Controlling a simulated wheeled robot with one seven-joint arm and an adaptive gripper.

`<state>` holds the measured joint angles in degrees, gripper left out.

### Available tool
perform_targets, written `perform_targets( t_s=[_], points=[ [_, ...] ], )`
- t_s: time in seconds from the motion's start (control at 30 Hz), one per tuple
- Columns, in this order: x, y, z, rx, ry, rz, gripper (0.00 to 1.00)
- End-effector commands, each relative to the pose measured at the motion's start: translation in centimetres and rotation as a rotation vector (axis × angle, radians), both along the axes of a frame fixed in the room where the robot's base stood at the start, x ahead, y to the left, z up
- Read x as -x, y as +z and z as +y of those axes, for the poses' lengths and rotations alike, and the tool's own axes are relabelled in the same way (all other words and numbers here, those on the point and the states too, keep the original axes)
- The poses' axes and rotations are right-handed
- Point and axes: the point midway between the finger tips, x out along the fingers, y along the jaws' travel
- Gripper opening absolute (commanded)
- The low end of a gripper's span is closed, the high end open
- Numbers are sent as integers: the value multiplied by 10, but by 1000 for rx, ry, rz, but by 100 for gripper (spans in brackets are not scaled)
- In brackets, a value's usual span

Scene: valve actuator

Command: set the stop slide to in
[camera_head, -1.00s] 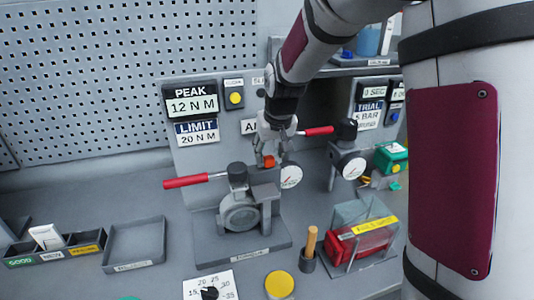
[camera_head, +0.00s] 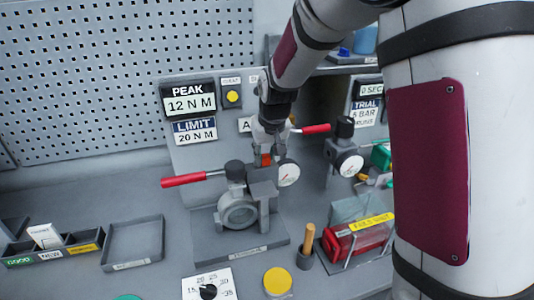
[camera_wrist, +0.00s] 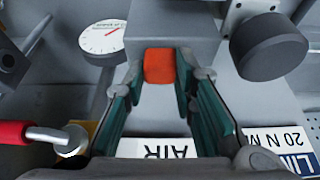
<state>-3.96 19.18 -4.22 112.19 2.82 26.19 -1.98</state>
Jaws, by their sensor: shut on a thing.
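The stop slide shows as an orange-red block (camera_wrist: 159,66) in the wrist view, set against a grey block (camera_wrist: 172,25). It also shows in the head view (camera_head: 265,160), behind the valve stand. My gripper (camera_wrist: 160,72) has its two green-padded fingers on either side of the orange block, shut on it. In the head view my gripper (camera_head: 268,150) points down just above the grey valve fixture (camera_head: 238,212). The panel behind it carries an AIR label (camera_wrist: 160,149), partly covered by my gripper. The slide's in and out marks are not readable.
A lever with a red handle (camera_head: 184,181) sticks out left of the fixture. Another red handle (camera_head: 316,129) lies right of my gripper. A round gauge (camera_head: 288,173) sits close beside it. A wooden-handled tool (camera_head: 309,241) and a red box (camera_head: 357,238) stand right. An empty tray (camera_head: 134,243) is left.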

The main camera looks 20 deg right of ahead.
Motion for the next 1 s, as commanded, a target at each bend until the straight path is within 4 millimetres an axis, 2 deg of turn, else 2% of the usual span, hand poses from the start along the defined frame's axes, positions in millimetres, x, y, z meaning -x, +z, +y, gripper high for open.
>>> perform_targets(
  t_s=[0.1,0.2,0.43,0.47,0.53,1.0],
  points=[
    [0,0,16,0,5,1,0],
    [0,0,24,0,2,1,0],
    [0,0,23,-1,1,1,0],
    [0,0,23,-1,1,1,29],
    [0,0,23,-1,1,0,45],
    [0,0,21,-1,0,0,45]
  ],
)
